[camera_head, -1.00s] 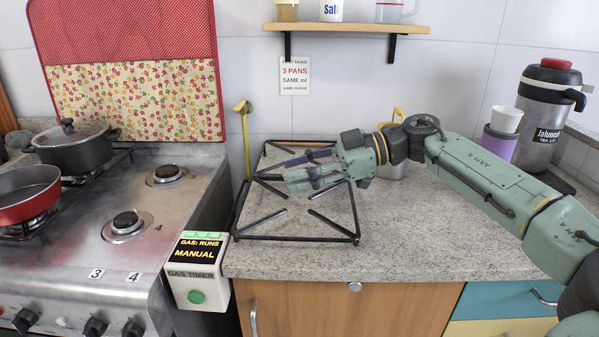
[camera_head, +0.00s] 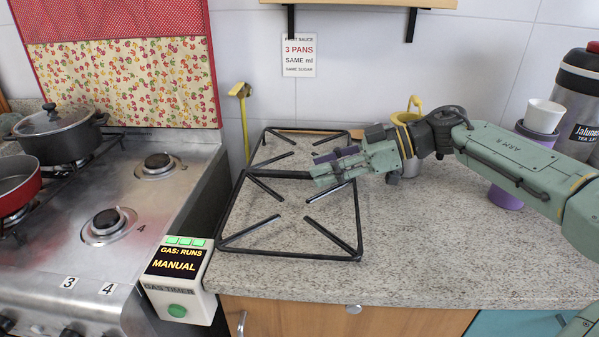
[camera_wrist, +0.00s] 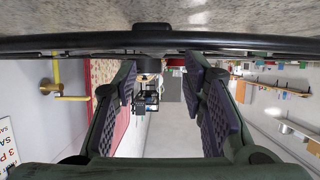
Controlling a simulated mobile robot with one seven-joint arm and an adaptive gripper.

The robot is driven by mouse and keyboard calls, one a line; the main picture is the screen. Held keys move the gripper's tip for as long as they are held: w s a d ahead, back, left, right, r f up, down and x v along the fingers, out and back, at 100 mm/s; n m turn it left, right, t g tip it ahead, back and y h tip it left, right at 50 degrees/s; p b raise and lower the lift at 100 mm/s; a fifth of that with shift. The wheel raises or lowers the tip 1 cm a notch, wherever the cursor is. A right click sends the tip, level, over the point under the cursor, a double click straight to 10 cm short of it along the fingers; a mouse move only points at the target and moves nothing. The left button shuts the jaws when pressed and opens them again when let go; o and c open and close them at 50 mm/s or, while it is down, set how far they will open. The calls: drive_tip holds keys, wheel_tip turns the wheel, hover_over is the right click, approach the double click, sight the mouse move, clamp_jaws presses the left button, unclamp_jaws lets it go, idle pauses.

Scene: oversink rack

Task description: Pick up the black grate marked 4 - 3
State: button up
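The black grate (camera_head: 290,254) lies flat on the speckled counter, right of the stove. No 4 - 3 mark is readable on it. My gripper (camera_head: 318,168) points left over the right part of the grate, near its right bar. In the wrist view my gripper (camera_wrist: 163,95) is open, with its two purple-padded fingers apart and nothing held between them. A dark grate bar (camera_wrist: 230,42) runs across the top of that view, beyond the pads. Whether the fingers touch the grate cannot be told.
The stove (camera_head: 85,235) stands left, with a pot (camera_head: 58,140), a red pan (camera_head: 15,185) and bare burners. A gas timer box (camera_head: 178,285) stands at the counter's front left. Front counter is clear.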

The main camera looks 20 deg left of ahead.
sight(298, 172)
drive_tip(key=shift+w+p+x, duration=0.2)
drive_tip(key=shift+p+x, duration=0.1)
drive_tip(key=shift+x, duration=1.55)
drive_tip(key=shift+c, duration=0.5)
clamp_jaws()
